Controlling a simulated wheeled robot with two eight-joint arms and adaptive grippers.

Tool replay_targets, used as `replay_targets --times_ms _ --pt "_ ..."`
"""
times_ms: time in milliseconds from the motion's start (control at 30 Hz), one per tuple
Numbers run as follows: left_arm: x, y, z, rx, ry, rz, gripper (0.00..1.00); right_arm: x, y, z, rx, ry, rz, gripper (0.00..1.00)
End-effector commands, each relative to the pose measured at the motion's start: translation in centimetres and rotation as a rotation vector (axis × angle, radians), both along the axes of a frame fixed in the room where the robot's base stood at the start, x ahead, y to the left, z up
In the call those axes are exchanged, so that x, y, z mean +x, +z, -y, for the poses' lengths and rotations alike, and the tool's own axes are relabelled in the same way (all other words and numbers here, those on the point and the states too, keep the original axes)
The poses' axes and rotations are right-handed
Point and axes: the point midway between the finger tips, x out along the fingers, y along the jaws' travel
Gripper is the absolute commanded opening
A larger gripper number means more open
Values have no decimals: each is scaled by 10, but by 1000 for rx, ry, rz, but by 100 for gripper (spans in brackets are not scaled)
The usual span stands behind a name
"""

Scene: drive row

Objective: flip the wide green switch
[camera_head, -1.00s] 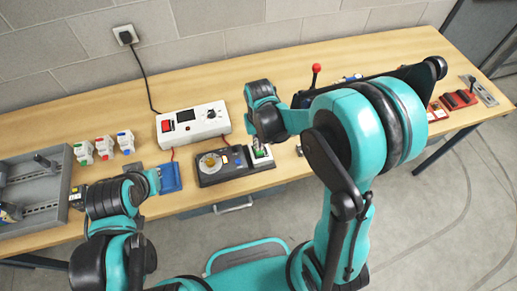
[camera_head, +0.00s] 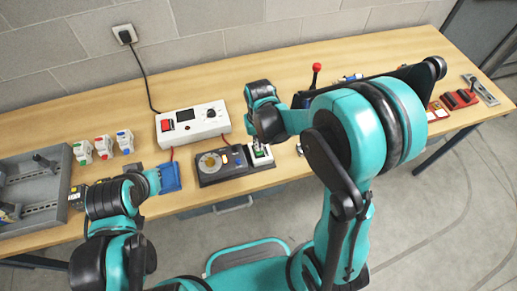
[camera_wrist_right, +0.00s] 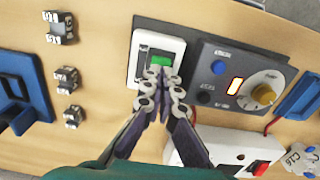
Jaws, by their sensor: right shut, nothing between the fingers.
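The wide green switch (camera_wrist_right: 160,61) sits in a white frame (camera_wrist_right: 172,45) on a dark base in the right wrist view. In the head view the switch (camera_head: 259,151) shows small, just below my right gripper (camera_head: 262,140). In the right wrist view my right gripper (camera_wrist_right: 160,78) is shut and empty, its fingertips over the lower edge of the green switch. I cannot tell whether they touch it. Which way the switch is tilted is too small to tell. My left gripper (camera_head: 152,182) is near the table's front edge at the left, beside a blue part; its fingers are unclear.
A dark panel with a dial (camera_head: 212,163) stands directly left of the switch. A white box with a red switch (camera_head: 192,123) is behind it. A grey tray (camera_head: 30,215) and several small breakers are at the left. A red-knobbed lever (camera_head: 316,70) stands at the back right.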

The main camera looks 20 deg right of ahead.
Motion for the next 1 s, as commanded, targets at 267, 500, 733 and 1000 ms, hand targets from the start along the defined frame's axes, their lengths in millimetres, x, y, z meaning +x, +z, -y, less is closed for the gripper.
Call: replay_targets --times_ms 267,500,733,1000 --pt "0 -4 0 0 0 0 0 0 -5 0 0 0 0 0" --pt "0 -8 0 0 0 0 0 0 -8 0 0 0 0 0" --pt "0 -11 0 0 0 0 0 0 -12 0 0 0 0 0" --pt "0 -14 0 0 0 0 0 0 -16 0 0 0 0 0"
